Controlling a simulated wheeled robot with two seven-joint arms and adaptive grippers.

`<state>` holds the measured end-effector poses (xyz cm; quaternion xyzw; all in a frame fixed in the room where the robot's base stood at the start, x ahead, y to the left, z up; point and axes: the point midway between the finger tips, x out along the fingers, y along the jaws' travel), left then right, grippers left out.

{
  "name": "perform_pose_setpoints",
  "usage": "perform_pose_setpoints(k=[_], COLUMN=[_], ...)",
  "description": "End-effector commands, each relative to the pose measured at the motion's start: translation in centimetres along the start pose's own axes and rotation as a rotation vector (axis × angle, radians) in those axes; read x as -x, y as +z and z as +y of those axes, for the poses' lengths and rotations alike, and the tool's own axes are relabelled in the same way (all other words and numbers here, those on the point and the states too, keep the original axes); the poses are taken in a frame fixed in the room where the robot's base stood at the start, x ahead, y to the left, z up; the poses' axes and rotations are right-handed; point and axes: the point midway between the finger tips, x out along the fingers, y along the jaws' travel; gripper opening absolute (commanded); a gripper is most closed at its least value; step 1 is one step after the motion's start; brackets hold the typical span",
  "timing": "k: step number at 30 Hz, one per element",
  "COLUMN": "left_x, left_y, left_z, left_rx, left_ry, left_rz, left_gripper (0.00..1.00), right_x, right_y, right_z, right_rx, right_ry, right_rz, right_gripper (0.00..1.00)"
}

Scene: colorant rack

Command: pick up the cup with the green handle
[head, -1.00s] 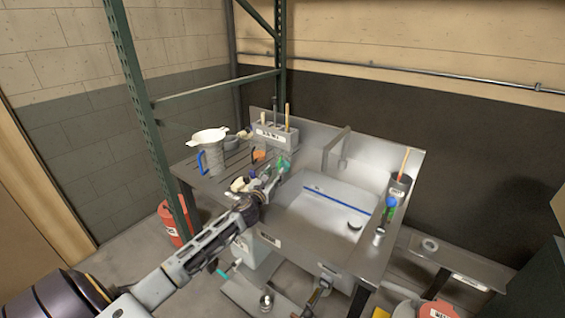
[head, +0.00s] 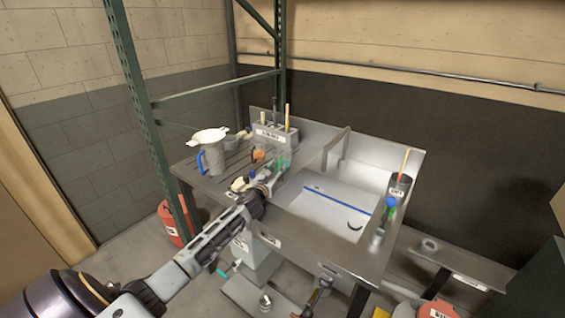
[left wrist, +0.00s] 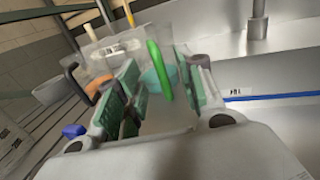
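The cup with the green handle (head: 281,161) stands on the counter left of the sink basin, by the grey holder, and its body looks clear. In the left wrist view its upright green handle (left wrist: 160,70) shows between the finger pads. My left gripper (head: 268,181) reaches in over the counter's front edge, just in front of the cup. Its two fingers (left wrist: 158,88) are spread apart on either side of the handle, with visible space at both sides. Whether either pad touches the handle is unclear. My right gripper is not in view.
A pitcher with a blue handle (head: 212,160) and an orange-handled item (head: 259,154) stand to the left. A grey holder (head: 272,136) with sticks is behind. The sink basin (head: 320,212) opens to the right. A green rack post (head: 141,100) rises at left.

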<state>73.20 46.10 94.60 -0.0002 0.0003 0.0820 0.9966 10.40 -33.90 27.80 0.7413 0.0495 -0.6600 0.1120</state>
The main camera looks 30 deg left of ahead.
Motion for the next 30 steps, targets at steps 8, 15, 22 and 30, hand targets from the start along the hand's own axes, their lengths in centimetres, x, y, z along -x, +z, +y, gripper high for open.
perform_pose_setpoints(k=[8,15,22,30], left_x=[-1.5,-1.6,-1.6,-1.6], left_y=[0.0,0.0,0.0,0.0], left_z=[0.0,0.0,0.0,0.0], left_rx=[0.0,0.0,0.0,-0.001], left_ry=[0.0,0.0,0.0,0.0], left_rz=[0.0,0.0,0.0,0.0], left_gripper=[0.37,0.37,0.37,0.1], right_x=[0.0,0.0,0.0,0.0], right_y=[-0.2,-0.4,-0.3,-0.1], right_z=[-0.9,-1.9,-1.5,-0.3], right_rx=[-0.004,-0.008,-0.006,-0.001], right_ry=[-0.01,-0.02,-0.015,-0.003], right_rz=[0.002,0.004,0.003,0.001], right_gripper=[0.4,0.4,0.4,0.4])
